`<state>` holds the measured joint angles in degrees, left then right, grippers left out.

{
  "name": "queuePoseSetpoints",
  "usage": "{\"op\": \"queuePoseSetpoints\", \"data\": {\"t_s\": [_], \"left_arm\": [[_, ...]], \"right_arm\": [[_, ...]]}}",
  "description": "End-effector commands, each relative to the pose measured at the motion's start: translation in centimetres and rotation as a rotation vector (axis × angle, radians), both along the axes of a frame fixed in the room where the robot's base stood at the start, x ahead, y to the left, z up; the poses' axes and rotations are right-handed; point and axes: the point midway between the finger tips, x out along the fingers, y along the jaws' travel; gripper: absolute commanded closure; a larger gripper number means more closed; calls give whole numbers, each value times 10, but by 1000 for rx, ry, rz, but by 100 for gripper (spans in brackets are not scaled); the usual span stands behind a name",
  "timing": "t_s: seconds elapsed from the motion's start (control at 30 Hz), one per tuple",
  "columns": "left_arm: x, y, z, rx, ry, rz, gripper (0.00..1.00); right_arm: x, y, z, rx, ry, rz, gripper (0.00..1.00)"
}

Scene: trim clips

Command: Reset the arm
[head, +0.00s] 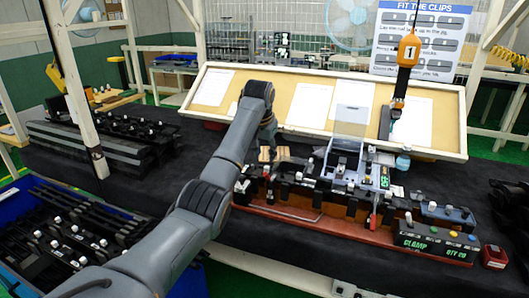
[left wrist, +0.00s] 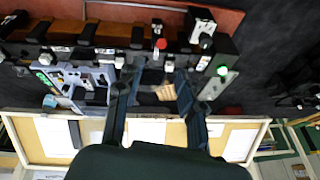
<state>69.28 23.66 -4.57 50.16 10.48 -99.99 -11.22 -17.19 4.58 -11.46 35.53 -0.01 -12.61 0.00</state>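My left arm (head: 205,195) reaches in from the bottom left of the head view and bends down over the left end of the fixture (head: 300,212). The left gripper (head: 270,150) is partly hidden by its own wrist there. In the left wrist view, the two fingers of the left gripper (left wrist: 158,75) stand apart, with the fixture (left wrist: 105,35) beyond them. A tan piece (left wrist: 165,92) shows between the fingers, nearer the right one, and no grip on it is visible. My right gripper is in neither view.
A tilted tan board (head: 285,88) with white sheets stands behind the fixture. An orange tool (head: 408,50) hangs above its right part. A control box (head: 436,240) sits at the fixture's front right. Dark trim parts lie in a blue bin (head: 75,225) at lower left.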

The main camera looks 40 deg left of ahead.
Motion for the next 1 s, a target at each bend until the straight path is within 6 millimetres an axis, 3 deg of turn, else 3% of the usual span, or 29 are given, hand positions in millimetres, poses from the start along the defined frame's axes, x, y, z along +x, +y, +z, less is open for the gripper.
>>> {"op": "queuePoseSetpoints", "data": {"t_s": [0.4,0.53,0.67,0.77,0.87,1.0], "left_arm": [[0,0,0,0,0,0,62],[-2,-6,-17,14,9,-11,62],[-13,-27,-66,54,27,-45,62],[-32,-52,-116,87,37,-89,62],[-60,-79,-163,108,44,-131,62],[-111,-118,-219,112,48,-190,62]], "right_arm": [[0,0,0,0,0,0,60],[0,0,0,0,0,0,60],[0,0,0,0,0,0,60],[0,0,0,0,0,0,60],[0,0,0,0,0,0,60],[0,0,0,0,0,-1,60]]}}
